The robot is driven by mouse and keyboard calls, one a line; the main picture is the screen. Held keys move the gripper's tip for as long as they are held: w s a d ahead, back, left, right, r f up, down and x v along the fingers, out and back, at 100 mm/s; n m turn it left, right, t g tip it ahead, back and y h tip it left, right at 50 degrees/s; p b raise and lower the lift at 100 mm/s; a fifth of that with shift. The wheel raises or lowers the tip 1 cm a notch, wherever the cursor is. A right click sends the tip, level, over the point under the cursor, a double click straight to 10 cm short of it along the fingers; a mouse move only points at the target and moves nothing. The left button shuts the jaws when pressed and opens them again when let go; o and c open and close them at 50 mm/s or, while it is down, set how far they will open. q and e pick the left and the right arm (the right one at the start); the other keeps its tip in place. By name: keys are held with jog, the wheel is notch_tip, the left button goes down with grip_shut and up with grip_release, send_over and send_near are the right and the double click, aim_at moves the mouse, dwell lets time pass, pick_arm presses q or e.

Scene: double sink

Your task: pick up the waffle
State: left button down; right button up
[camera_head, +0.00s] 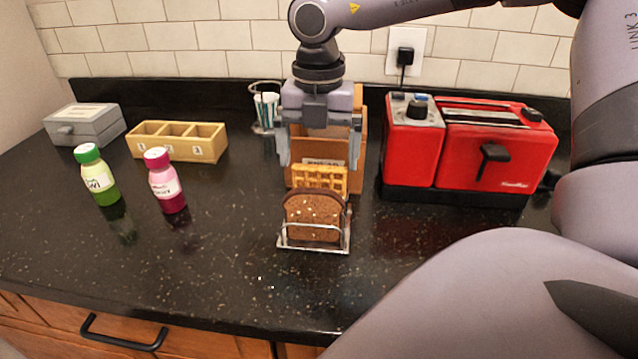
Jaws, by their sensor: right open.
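The golden waffle (322,179) stands upright in a small metal rack (314,247), behind a slice of dark bread (312,217) that hides its lower part. My right gripper (318,160) is open and points down above and slightly behind the waffle, with a finger on each side. I see nothing between its fingers, and I cannot tell whether they touch the waffle. My left gripper is not in view.
A wooden box (357,140) stands behind the rack. A red toaster (495,155) is to the right. A green bottle (100,178), a pink bottle (165,182), a yellow compartment box (178,141) and a grey box (85,125) are left. The counter's front left is clear.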

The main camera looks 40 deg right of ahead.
aim_at(319, 167)
notch_tip(319, 167, down, 5)
jog(key=shift+p, duration=0.35)
jog(key=shift+c, duration=0.3)
jog(key=c, duration=0.4)
jog(key=shift+r, duration=0.1)
